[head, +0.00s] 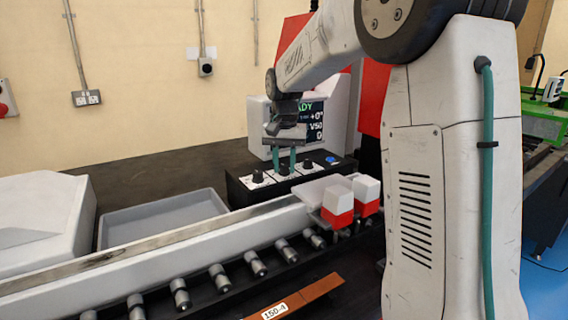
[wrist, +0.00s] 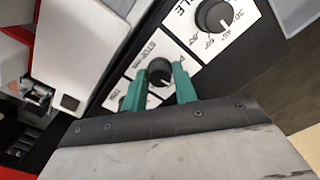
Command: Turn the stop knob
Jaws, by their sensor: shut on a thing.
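The stop knob (wrist: 160,70) is a small black dial with a white mark, on a white plate lettered STOP in the wrist view. My gripper (wrist: 160,84) has its two green fingers on either side of this knob, shut on it. In the head view my gripper (head: 285,165) points down at the middle knob of the black control box (head: 240,193). The fingers partly hide the knob there.
The angle knob (wrist: 213,15) is close beside my fingers. A blue button (head: 331,160) is on the same box. A display (head: 316,115) stands behind it. Red-and-white blocks (head: 338,202) and a row of rollers (head: 217,276) lie in front. A grey tray (head: 160,222) is left.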

